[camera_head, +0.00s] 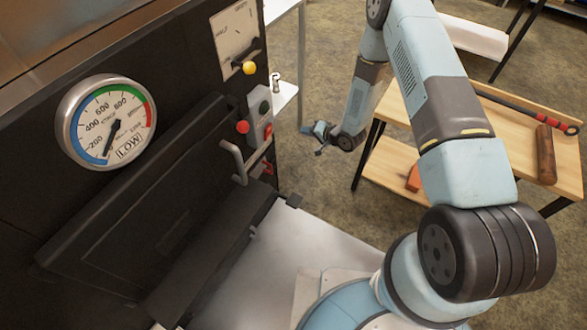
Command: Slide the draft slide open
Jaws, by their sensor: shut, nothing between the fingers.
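A pale marked plate (235,30) is on the dark evaporator front, at the top middle of the head view. A dark lever with a yellow knob (249,68) sits at its lower edge, and this looks like the draft slide. The knob is at the plate's lower right part. My gripper (312,133) is to the right of the evaporator and lower in the picture than the knob, apart from it. It is small in this view, shut and empty, with open floor behind it.
A round gauge (107,122) with its needle at the low end, a grey door handle (235,160) and a button box (258,118) are on the evaporator front. A white side table (285,90) stands behind. A wooden bench (500,135) with tools is at right.

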